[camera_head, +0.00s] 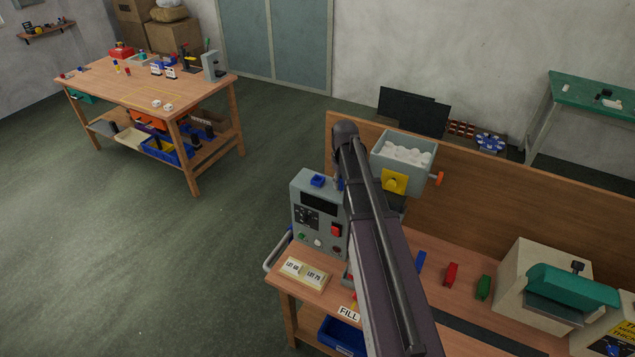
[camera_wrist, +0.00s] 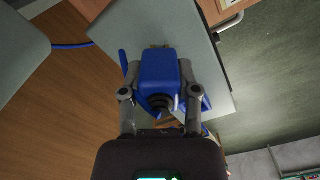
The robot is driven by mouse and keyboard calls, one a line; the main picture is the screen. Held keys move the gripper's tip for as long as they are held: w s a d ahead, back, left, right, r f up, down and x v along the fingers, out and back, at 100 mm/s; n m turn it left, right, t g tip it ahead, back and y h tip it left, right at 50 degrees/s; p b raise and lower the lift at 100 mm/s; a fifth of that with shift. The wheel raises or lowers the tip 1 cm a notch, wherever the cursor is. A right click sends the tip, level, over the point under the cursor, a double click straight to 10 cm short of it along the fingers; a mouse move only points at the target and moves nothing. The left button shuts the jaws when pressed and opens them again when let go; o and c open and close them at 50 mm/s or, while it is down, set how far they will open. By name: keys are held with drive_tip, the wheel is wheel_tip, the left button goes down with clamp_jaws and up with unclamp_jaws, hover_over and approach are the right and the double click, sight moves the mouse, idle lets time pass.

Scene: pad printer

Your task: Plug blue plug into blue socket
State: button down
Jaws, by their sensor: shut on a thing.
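My gripper (camera_wrist: 158,72) is shut on the blue plug (camera_wrist: 158,78), with one finger on each side of it. The plug's brass-coloured end points to the top of the wrist view, and its dark ribbed end faces my palm. A second blue part (camera_wrist: 206,104) shows partly behind the plug at the right; I cannot tell if it is the socket. In the head view a blue part (camera_head: 317,181), possibly the blue socket, sits on top of the grey control box (camera_head: 318,212). My arm hides the gripper and most of the plug there.
The control box stands on the wooden bench (camera_head: 420,322). A grey bin (camera_head: 379,160) of white pieces is behind my arm. Blue (camera_head: 420,262), red (camera_head: 451,274) and green (camera_head: 484,287) blocks stand right of it. A blue cable (camera_wrist: 72,45) shows in the wrist view.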

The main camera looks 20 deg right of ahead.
drive_tip(key=shift+r, duration=0.1)
drive_tip(key=shift+r+p, duration=3.4)
drive_tip(key=shift+p, duration=0.15)
drive_tip(key=shift+w, duration=0.1)
drive_tip(key=w+a+n, duration=0.2)
drive_tip(key=w+a+f+n+b, duration=0.1)
drive_tip(key=w+a+n, duration=0.2)
drive_tip(key=shift+w, duration=0.1)
drive_tip(key=shift+w+a+n, duration=0.35)
drive_tip(key=shift+a+n, duration=0.15)
drive_tip(key=shift+a, duration=0.05)
drive_tip(key=shift+f, duration=0.25)
drive_tip(key=shift+f+b, duration=1.35)
drive_tip(key=shift+b, duration=0.3)
drive_tip(key=shift+f+b, duration=1.1)
